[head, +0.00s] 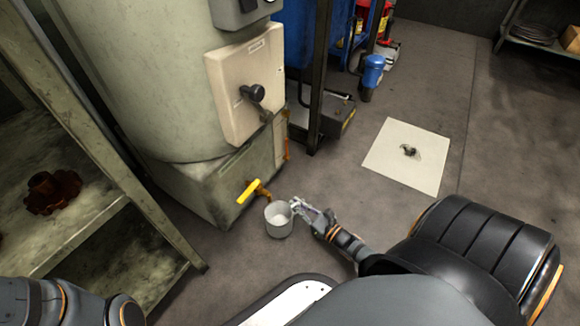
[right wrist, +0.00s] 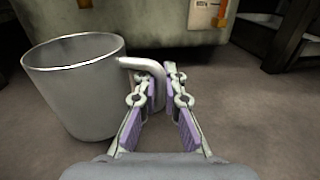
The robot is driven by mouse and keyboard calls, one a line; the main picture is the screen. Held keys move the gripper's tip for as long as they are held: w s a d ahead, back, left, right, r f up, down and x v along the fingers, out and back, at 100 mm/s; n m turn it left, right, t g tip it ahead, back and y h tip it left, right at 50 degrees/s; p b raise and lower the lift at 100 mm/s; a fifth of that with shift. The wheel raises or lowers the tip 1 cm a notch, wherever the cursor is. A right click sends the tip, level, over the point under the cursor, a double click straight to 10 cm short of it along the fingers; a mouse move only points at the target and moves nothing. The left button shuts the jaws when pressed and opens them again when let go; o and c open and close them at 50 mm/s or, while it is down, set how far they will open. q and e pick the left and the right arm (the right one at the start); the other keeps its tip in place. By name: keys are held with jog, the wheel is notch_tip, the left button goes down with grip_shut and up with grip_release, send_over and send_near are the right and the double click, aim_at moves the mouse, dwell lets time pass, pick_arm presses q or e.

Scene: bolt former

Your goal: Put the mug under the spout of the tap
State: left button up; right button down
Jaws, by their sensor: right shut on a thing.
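A white mug (head: 279,219) is near the tap, in front of the machine's base. My right gripper (head: 298,207) is shut on the mug's handle, at the mug's right side. In the right wrist view the grey-white mug (right wrist: 80,90) is upright, with its handle between the fingers of the gripper (right wrist: 160,85). The tap (head: 254,191) has a yellow lever and an orange-brown body. In the head view the tap's outer end is close to the mug's upper left rim. I cannot tell whether the mug touches the floor. My left gripper is not in view.
The big pale green machine (head: 150,80) stands behind the tap. A metal shelf (head: 100,225) with a rusty part (head: 52,192) is at the left. A white sheet (head: 385,160) lies on the floor at the right. The floor between is clear.

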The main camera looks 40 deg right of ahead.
aim_at(279, 215)
jog(key=w, duration=0.1)
jog(key=w+b, duration=0.2)
jog(key=shift+w+a+f, duration=0.1)
jog(key=shift+w+a, duration=0.05)
jog(key=shift+a, duration=0.15)
jog(key=shift+w+a+f+b, duration=0.1)
jog(key=shift+w+f+b, duration=0.2)
jog(key=shift+f+b, duration=0.4)
jog(key=shift+f, duration=0.15)
jog(key=shift+r, duration=0.25)
jog(key=shift+f, duration=0.2)
jog(key=c, duration=1.5)
grip_release()
jog(key=shift+o, duration=0.2)
jog(key=shift+r, duration=0.15)
